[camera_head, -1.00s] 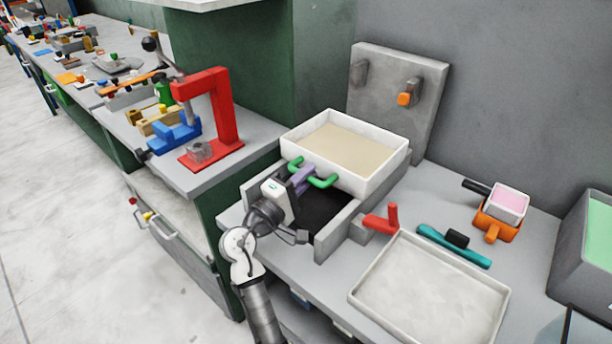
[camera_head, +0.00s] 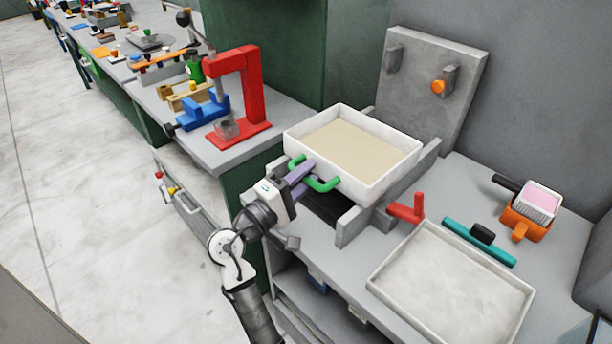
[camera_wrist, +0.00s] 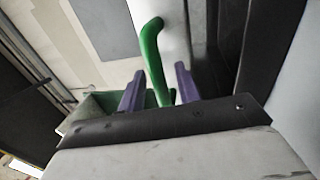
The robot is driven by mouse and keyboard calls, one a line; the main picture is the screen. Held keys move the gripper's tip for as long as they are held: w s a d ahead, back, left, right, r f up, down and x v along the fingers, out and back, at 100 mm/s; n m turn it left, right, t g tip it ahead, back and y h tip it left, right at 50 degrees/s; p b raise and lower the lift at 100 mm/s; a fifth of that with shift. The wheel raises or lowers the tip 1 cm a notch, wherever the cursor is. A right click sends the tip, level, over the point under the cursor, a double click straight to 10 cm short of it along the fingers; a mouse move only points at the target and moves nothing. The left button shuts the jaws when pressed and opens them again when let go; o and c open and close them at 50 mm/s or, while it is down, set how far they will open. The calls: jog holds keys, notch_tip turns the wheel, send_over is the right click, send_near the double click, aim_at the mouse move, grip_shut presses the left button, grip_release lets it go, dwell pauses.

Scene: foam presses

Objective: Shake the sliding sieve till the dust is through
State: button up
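The sliding sieve (camera_head: 372,181) is a white shallow tray with a layer of beige dust (camera_head: 352,149) in it. It sits between grey rails (camera_head: 355,222), and a dark gap shows below its near side. Its green handle (camera_head: 324,184) faces me. My gripper (camera_head: 304,176) has purple fingers at the middle of this handle. The space under the sieve is mostly hidden.
A red handle (camera_head: 408,208) stands right of the rails. A pale tray (camera_head: 455,285), a teal bar (camera_head: 480,240) and an orange holder (camera_head: 525,220) lie to the right. A red press frame (camera_head: 250,95) stands on the left bench. A grey panel (camera_head: 430,75) rises behind.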

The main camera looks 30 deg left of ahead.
jog(key=b+v, duration=0.3)
jog(key=v, duration=1.1)
jog(key=shift+b, duration=0.35)
jog(key=shift+w, duration=0.1)
